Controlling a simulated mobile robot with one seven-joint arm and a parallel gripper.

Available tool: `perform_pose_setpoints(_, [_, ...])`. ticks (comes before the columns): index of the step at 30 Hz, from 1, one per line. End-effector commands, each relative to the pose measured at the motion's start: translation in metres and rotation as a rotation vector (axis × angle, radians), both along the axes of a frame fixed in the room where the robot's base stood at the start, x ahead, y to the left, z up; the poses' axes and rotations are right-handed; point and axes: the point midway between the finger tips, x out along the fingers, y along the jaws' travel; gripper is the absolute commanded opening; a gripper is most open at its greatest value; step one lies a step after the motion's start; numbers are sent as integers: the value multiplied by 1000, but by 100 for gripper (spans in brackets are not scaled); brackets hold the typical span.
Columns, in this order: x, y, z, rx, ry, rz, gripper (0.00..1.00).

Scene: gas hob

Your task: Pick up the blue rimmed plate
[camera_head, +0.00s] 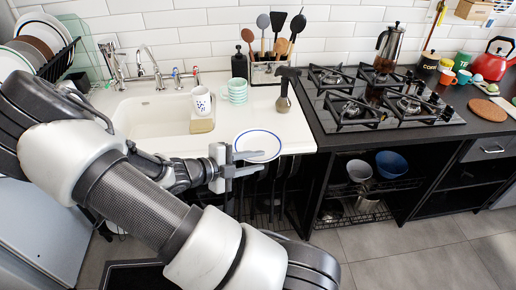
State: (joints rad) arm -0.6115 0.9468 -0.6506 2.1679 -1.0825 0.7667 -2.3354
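The blue rimmed plate (260,141) is white with a thin blue edge. It is at the front edge of the white sink counter, right of the basin. My gripper (261,162) is at the plate's near side, with its fingers pointing right. The fingers are apart, one above the other in the picture. The upper finger covers part of the plate's near rim. I cannot tell whether the rim lies between the fingers or whether they touch it.
Stacked green cups (237,91) and a brown-necked bottle (283,98) stand behind the plate. The gas hob (375,100) is to the right. A dish rack (60,62) is at left.

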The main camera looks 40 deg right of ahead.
Motion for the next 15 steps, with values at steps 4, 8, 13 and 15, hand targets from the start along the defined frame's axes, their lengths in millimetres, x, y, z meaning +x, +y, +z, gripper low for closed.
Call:
perform_pose_setpoints(4, [0, 0, 0, 0, 0, 0, 22])
perform_pose_setpoints(8, [0, 0, 0, 0, 0, 0, 0])
perform_pose_setpoints(13, [0, 0, 1, -1, -1, -1, 0])
perform_pose_setpoints(15, [0, 0, 1, -1, -1, -1, 0])
